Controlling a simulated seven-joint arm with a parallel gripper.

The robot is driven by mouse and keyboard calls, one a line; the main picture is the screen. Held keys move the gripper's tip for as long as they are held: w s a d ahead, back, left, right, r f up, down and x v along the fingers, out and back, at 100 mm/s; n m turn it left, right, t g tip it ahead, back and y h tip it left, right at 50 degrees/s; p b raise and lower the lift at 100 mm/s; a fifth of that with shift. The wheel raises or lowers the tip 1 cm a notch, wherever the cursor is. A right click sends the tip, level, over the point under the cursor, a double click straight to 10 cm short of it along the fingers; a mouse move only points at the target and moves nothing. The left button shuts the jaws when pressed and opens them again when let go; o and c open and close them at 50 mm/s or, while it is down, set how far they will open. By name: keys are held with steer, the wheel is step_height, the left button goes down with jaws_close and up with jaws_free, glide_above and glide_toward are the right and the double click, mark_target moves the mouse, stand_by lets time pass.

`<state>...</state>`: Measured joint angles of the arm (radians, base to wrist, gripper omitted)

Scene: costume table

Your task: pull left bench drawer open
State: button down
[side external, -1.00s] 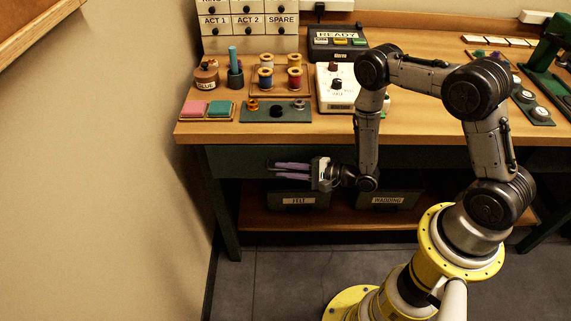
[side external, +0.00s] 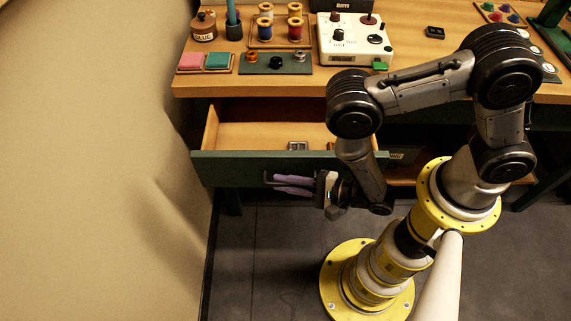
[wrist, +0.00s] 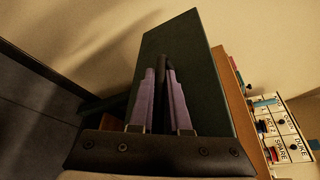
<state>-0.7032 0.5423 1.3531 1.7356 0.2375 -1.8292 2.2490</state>
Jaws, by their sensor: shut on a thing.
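The left bench drawer (side external: 225,169) has a dark green front and a light wood inside. It stands well out from the bench, and its inside shows. A small metallic item (side external: 298,146) lies inside it. My gripper (side external: 275,184) is at the front of the drawer, its purple fingers shut on the dark drawer handle (side external: 267,176). In the wrist view the fingers (wrist: 164,80) close around the dark handle bar (wrist: 161,70) against the green drawer front (wrist: 205,75).
The bench top (side external: 215,88) holds thread spools (side external: 266,28), pink and teal pads (side external: 203,62) and a white control box (side external: 352,42). A wall is close on the left. The floor (side external: 270,235) in front of the drawer is clear to the left of my base.

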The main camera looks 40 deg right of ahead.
steer(key=shift+s+a, duration=1.95)
steer(key=c, duration=1.2)
jaws_free()
steer(key=shift+o, duration=0.2)
